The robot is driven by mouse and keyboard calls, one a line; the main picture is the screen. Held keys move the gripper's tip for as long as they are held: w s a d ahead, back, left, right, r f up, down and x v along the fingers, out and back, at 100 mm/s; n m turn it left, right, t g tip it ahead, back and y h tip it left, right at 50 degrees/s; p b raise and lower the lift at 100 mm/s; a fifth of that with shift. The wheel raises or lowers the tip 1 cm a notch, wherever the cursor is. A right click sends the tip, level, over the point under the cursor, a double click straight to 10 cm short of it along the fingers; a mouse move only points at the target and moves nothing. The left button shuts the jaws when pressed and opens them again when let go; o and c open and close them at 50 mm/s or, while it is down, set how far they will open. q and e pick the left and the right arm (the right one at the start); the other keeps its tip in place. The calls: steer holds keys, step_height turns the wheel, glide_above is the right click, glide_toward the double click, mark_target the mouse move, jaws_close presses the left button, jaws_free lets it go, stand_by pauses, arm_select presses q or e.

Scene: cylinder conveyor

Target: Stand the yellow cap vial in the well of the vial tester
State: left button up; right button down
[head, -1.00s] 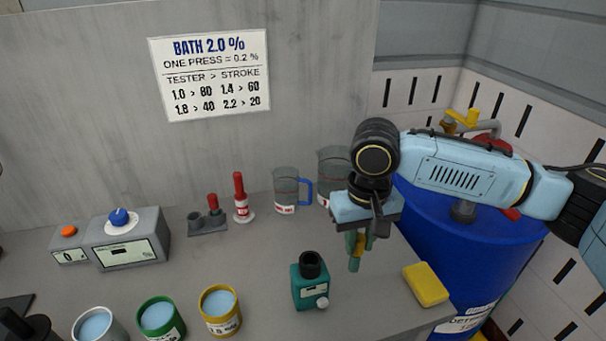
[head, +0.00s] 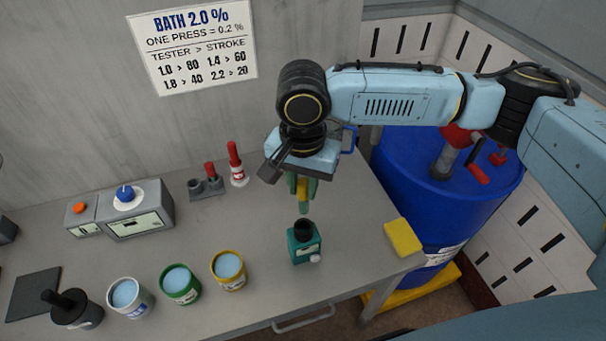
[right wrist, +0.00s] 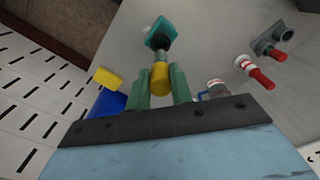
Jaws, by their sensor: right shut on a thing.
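My right gripper (head: 302,186) is shut on the yellow cap vial (head: 303,207), its fingers on either side of the yellow cap. The vial hangs upright below the fingers. The teal vial tester (head: 306,248) with its black round well stands on the bench just below the vial. In the head view the vial's lower end is just above the well's rim, apparently apart from it. The right wrist view shows the yellow cap (right wrist: 159,80) between the green fingers and the tester (right wrist: 160,36) beyond the vial's end. My left gripper is not in view.
A yellow sponge (head: 403,237) lies right of the tester near the bench edge. Yellow (head: 228,269), green (head: 181,284) and white (head: 130,297) cups of blue liquid stand to the left. A red-topped bottle (head: 237,168) stands behind. A blue drum (head: 400,200) is beside the bench.

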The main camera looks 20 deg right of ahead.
mark_target(303, 199)
steer(key=shift+w, duration=0.1)
steer(key=shift+p, duration=0.5)
steer(key=shift+f, duration=1.3)
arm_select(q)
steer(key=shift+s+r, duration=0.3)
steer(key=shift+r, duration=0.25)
arm_select(e)
steer(key=shift+f, duration=1.05)
arm_select(q)
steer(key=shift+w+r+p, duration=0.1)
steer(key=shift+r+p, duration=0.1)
steer(key=shift+p, duration=0.1)
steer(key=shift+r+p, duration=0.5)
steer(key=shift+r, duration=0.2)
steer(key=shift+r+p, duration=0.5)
steer(key=shift+p, duration=0.2)
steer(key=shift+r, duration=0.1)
